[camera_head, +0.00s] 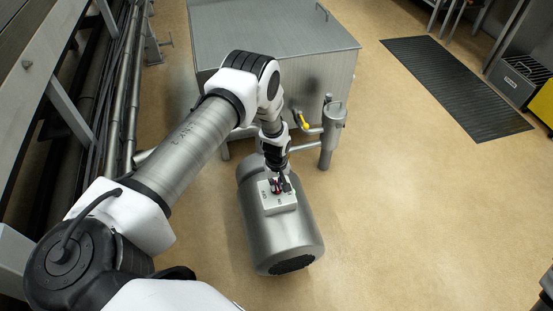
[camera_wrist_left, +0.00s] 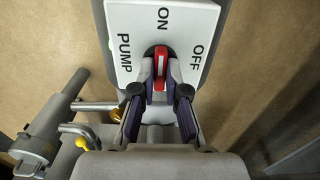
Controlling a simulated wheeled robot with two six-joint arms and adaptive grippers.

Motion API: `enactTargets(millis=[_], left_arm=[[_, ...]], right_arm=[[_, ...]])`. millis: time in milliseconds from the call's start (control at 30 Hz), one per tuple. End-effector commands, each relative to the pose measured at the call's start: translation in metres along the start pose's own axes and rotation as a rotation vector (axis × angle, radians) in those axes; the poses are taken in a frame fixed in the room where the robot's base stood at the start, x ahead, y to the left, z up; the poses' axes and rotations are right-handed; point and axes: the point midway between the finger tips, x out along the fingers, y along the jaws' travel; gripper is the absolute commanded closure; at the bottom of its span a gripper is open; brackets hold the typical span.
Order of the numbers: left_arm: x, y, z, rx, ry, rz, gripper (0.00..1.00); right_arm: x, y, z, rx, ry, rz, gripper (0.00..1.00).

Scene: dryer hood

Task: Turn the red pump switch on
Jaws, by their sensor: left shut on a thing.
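The red pump switch (camera_wrist_left: 160,62) is a small red handle with a pale stripe. It sits on a white plate (camera_wrist_left: 137,20) lettered PUMP, ON and OFF. In the left wrist view the handle stands about upright, its far end toward the ON lettering. My left gripper (camera_wrist_left: 160,86) is shut on the handle, one finger on each side; the fingers hide its near part. In the head view my left gripper (camera_head: 277,184) reaches down to the white switch box (camera_head: 281,204) on top of a steel motor housing (camera_head: 284,237). My right gripper is not seen.
A large steel tank (camera_head: 270,30) stands behind the motor. A pipe fitting (camera_head: 331,132) and a yellow-handled valve (camera_head: 301,120) are close to my left wrist. A dark floor mat (camera_head: 455,85) lies at the right. The floor right of the motor is clear.

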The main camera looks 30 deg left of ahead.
Motion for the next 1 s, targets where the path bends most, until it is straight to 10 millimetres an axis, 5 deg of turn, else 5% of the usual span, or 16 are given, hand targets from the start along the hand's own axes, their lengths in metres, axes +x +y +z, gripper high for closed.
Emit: enactTargets(millis=[33,100,467,1000], left_arm=[[0.000,0.000,0.000,-0.002,0.001,0.001,1.00],[0.000,0.000,0.000,-0.002,0.001,0.001,0.63],[-0.004,0.000,-0.001,-0.001,0.001,0.001,0.62],[-0.114,0.001,-0.001,-0.001,0.001,0.002,0.62]], right_arm=[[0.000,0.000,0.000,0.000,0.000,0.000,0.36],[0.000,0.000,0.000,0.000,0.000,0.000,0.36],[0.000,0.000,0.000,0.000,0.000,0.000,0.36],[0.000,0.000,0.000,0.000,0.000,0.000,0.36]])
